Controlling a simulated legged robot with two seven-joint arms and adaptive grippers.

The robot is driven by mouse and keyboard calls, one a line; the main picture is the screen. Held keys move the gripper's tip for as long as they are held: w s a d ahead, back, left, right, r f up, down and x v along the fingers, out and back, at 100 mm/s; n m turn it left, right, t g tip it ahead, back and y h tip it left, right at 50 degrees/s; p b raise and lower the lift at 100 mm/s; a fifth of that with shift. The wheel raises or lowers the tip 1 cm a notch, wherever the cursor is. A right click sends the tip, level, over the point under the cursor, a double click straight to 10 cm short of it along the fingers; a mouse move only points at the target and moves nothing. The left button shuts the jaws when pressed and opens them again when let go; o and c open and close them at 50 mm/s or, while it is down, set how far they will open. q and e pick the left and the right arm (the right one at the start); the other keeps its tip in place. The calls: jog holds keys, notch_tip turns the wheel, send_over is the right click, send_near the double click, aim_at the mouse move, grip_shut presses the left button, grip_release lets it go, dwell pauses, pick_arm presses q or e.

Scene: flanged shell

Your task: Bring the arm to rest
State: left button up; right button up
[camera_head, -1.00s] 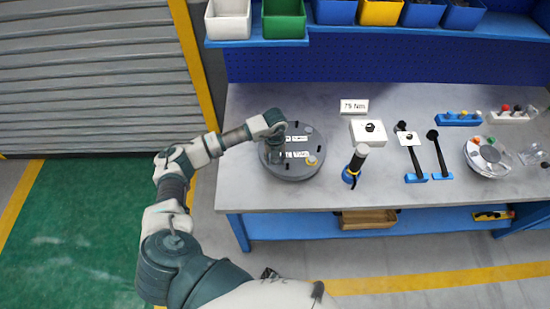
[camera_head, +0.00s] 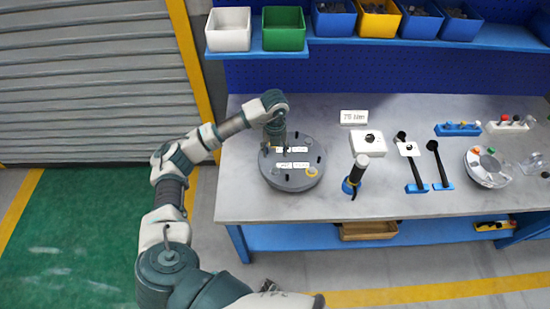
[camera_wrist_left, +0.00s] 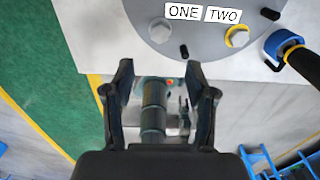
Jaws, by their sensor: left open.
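My left arm (camera_head: 205,140) reaches in from the left, bent, over the workbench. Its gripper (camera_head: 275,146) points down above the left rear part of a grey round flanged shell (camera_head: 288,182). In the left wrist view the gripper (camera_wrist_left: 159,70) has its fingers apart with nothing held between them. The shell (camera_wrist_left: 215,55) shows there beyond the fingertips, with labels ONE and TWO, dark studs and a yellow-ringed bolt (camera_wrist_left: 238,36). My right gripper is not in view.
A tool with a blue-ringed base (camera_head: 353,178) stands right of the shell. A white block (camera_head: 368,145), two black-handled tools on blue bases and a round part (camera_head: 487,167) sit farther right. Bins (camera_head: 284,28) line the shelf behind. Bench surface (camera_head: 240,200) left of the shell is bare.

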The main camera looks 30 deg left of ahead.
pick_arm(q)
jog(key=shift+r, duration=0.3)
